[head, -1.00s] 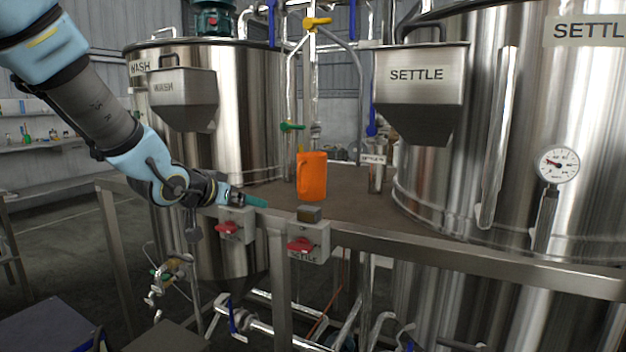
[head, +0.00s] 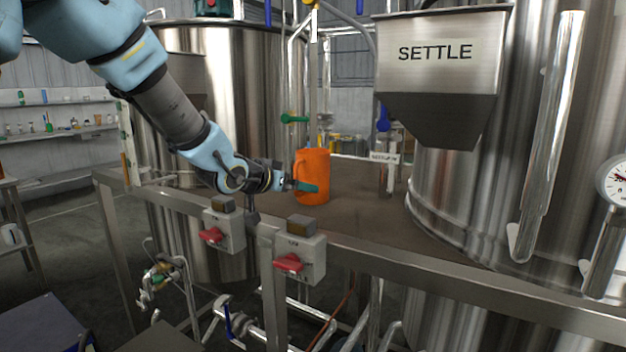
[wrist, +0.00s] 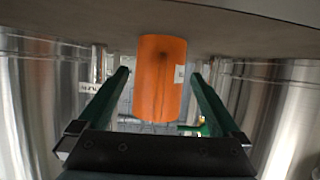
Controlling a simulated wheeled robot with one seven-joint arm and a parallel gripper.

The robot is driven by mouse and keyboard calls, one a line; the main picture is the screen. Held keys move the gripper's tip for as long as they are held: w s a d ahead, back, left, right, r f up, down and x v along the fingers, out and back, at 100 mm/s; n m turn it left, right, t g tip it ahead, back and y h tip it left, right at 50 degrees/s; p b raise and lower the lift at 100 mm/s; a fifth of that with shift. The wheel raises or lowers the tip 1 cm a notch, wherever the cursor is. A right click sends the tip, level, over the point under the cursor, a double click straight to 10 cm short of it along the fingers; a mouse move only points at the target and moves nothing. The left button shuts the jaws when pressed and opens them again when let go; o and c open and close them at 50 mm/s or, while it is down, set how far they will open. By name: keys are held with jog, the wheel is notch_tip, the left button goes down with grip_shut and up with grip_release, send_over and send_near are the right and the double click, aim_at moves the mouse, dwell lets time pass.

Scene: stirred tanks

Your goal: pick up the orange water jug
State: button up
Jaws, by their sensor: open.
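The orange water jug (head: 313,168) stands upright on the brown platform (head: 350,215) between the tanks, with its handle on the left side in the head view. My gripper (head: 302,187) reaches it from the left, and one green finger shows in front of the jug's lower part. In the wrist view the jug (wrist: 160,80) lies between the two spread green fingers of my gripper (wrist: 160,85), with a visible gap on each side. The gripper is open, and the jug rests on the platform.
The SETTLE hopper (head: 440,75) and its large steel tank (head: 490,190) stand to the right. A small metal cylinder (head: 388,175) stands right of the jug. Switch boxes with red knobs (head: 290,263) sit on the platform's front rail. Another steel tank (head: 225,100) is behind my arm.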

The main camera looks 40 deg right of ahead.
aim_at(308, 201)
jog(key=p+x, duration=0.2)
jog(key=x, duration=0.3)
jog(key=shift+w+d+r, duration=0.1)
jog(key=shift+w+d, duration=0.05)
jog(key=shift+d, duration=0.1)
jog(key=shift+w+d+f, duration=0.15)
jog(key=shift+d+f, duration=0.15)
jog(key=shift+d, duration=0.2)
jog(key=shift+c, duration=0.2)
grip_shut()
jog(key=shift+r, duration=0.1)
